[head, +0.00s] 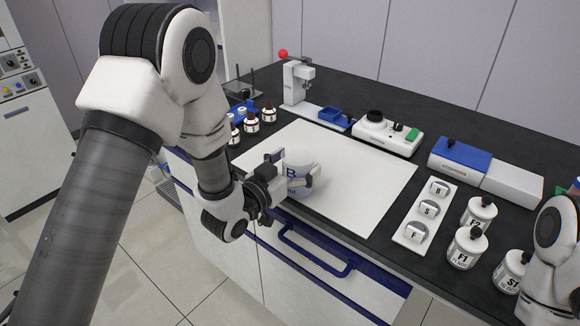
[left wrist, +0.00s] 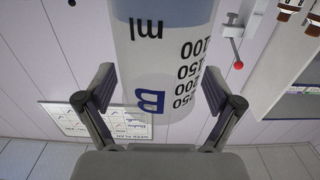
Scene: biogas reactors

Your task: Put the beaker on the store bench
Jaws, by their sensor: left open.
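The beaker (head: 299,176) is pale and translucent, with a blue letter B and volume marks. It appears to stand upright on the white mat (head: 350,170) near the front edge of the dark bench (head: 420,101). My left gripper (head: 292,172) is open, with its fingers on either side of the beaker. In the left wrist view the beaker (left wrist: 165,60) is between the two spread fingers, with visible gaps on both sides. My right gripper is not in view; only part of that arm shows at the lower right. I cannot tell which surface is the store bench.
Brown bottles (head: 252,125) stand left of the mat, and a stand with a red knob (head: 296,80) is behind it. A white-and-black device (head: 387,133), a blue-lidded box (head: 460,157), a labelled strip (head: 425,213) and white jars (head: 467,247) line the right. The mat's middle is clear.

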